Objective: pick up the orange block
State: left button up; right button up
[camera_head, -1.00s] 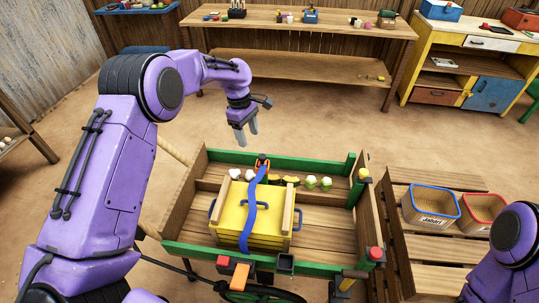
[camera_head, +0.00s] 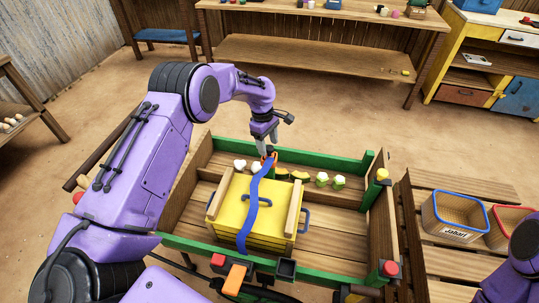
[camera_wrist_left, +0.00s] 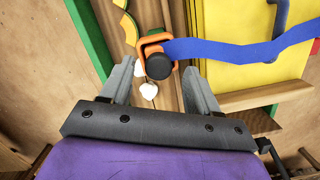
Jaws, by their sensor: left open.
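My left gripper (camera_head: 268,146) is open, pointing down at the far side of the cart, well away from the orange block. In the left wrist view its open fingers (camera_wrist_left: 158,66) stand on either side of an orange buckle (camera_wrist_left: 143,47) with a black knob, at the end of a blue strap. My right gripper is out of view; only part of that arm shows.
A yellow crate (camera_head: 228,222) under the blue strap (camera_head: 252,195) fills the cart's middle. White and green vegetables (camera_head: 322,179) lie behind it. A slatted pallet (camera_head: 425,262) on the right bears a blue-rimmed bin (camera_head: 455,236) labelled Jabari and a red-rimmed bin (camera_head: 497,235).

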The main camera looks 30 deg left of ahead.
aim_at(269, 147)
pick_arm(q)
jog(key=f, duration=0.3)
jog(key=shift+w+d+f, duration=0.1)
jog(key=shift+d+f, duration=0.1)
jog(key=shift+r, duration=0.1)
jog(key=c, duration=1)
